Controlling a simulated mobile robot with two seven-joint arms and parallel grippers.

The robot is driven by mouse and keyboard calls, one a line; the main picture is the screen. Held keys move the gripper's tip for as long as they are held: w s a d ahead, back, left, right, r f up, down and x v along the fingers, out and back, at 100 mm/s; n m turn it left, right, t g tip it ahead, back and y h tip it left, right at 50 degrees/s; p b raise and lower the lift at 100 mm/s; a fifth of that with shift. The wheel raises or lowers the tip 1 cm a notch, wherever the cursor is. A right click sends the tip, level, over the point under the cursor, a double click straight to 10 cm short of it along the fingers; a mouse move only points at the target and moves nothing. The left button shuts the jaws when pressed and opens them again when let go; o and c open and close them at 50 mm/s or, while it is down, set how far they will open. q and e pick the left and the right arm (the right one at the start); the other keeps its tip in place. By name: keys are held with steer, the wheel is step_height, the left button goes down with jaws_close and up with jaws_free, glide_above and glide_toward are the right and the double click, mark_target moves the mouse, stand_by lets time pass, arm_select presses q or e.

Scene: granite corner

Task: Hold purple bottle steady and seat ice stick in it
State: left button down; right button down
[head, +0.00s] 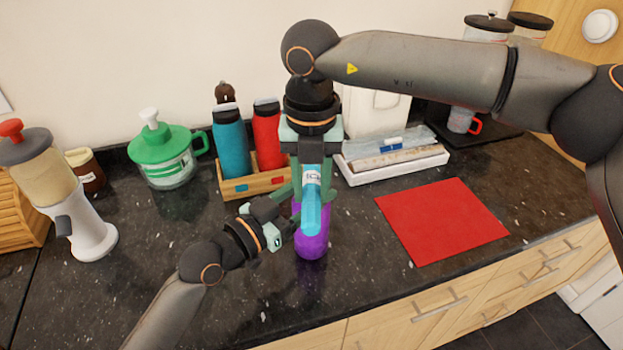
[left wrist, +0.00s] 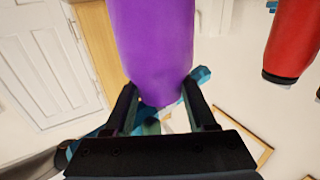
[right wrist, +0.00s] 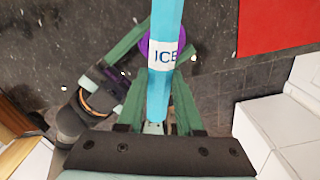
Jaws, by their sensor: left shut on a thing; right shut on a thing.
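The purple bottle (head: 311,246) stands on the dark counter near its front edge. My left gripper (head: 287,222) is shut on it from the left; the bottle fills the left wrist view (left wrist: 155,45) between the fingers. My right gripper (head: 313,178) comes down from above, shut on the light blue ice stick (head: 311,205) with its white label. In the head view the stick's lower part covers the bottle's upper part, mouth included. In the right wrist view the stick (right wrist: 165,25) crosses over the purple bottle (right wrist: 148,43). No part of the stick shows inside the bottle.
Behind stand a wooden caddy (head: 254,186) with a blue bottle (head: 232,148) and a red bottle (head: 268,135), a green-lidded jug (head: 166,150) and a white tray (head: 393,168). A red mat (head: 442,220) lies to the right with clear counter around it.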

step_height(320, 180, up, 9)
steer(key=shift+a, duration=0.1)
steer(key=shift+s+a+r+n, duration=0.1)
steer(key=shift+s+a+n, duration=0.1)
steer(key=shift+n, duration=0.1)
steer(key=s+a+f+n+t+y, duration=0.3)
steer(key=a+n, duration=0.3)
steer(key=n, duration=0.2)
step_height(320, 180, up, 4)
steer(key=n+y, duration=0.8)
steer(key=y, duration=0.7)
glide_above(307, 191)
steer(key=w+d, duration=0.3)
steer(key=shift+w+a+r, duration=0.15)
steer(key=shift+r, duration=0.05)
